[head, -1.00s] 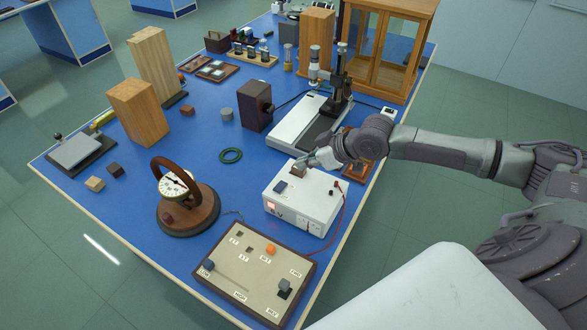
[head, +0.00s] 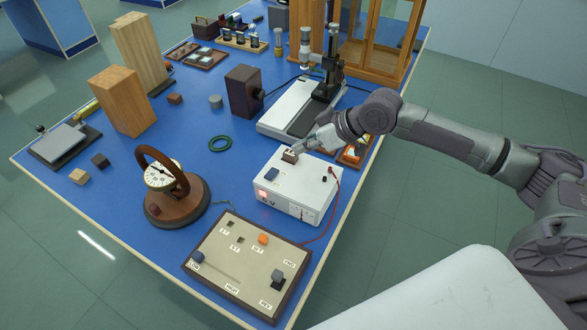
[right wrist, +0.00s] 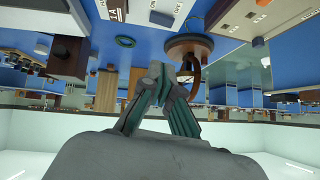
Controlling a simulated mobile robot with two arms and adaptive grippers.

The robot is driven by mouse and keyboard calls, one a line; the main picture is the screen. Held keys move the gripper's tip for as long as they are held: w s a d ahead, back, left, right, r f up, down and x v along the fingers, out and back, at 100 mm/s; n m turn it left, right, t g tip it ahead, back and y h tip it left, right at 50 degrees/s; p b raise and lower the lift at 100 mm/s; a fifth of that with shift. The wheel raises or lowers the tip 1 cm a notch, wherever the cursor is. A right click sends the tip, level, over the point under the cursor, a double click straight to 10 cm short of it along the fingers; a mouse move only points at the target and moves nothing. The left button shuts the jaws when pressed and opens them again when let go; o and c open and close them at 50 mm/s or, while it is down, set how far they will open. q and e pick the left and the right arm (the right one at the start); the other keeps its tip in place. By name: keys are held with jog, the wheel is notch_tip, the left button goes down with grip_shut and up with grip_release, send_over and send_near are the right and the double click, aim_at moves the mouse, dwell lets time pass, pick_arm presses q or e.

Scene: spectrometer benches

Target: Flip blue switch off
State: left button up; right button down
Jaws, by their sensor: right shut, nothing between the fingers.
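The white power box (head: 300,205) stands near the table's right edge. A dark blue switch (head: 272,174) sits on its top, towards the left, and shows in the right wrist view (right wrist: 161,18) too. A brown switch (head: 289,157) sits behind it on the same box. A red light (head: 262,193) glows on the front. My right gripper (head: 304,148) is shut and empty, at the box's back edge beside the brown switch and apart from the blue one. I cannot tell whether it touches the brown switch. Its closed fingers show in the right wrist view (right wrist: 163,82). My left gripper is out of view.
A beige control panel (head: 218,250) with a blue knob (head: 197,257) lies in front. A round dial instrument (head: 180,205) stands left of the box. A white-based stand (head: 290,118) is behind. A red wire (head: 330,215) runs along the box's right side.

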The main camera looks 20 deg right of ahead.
jog(key=p, duration=0.3)
send_over(266, 174)
jog(key=s+d, duration=0.2)
jog(key=f, duration=0.6)
jog(key=shift+w+d+f, duration=0.1)
jog(key=shift+w+d, duration=0.05)
jog(key=shift+w, duration=0.1)
jog(key=f, duration=0.3)
jog(key=shift+a+f+p, duration=0.2)
jog(key=shift+f+p, duration=0.1)
jog(key=shift+p, duration=0.1)
jog(key=shift+s+f, duration=0.15)
jog(key=shift+f, duration=0.35)
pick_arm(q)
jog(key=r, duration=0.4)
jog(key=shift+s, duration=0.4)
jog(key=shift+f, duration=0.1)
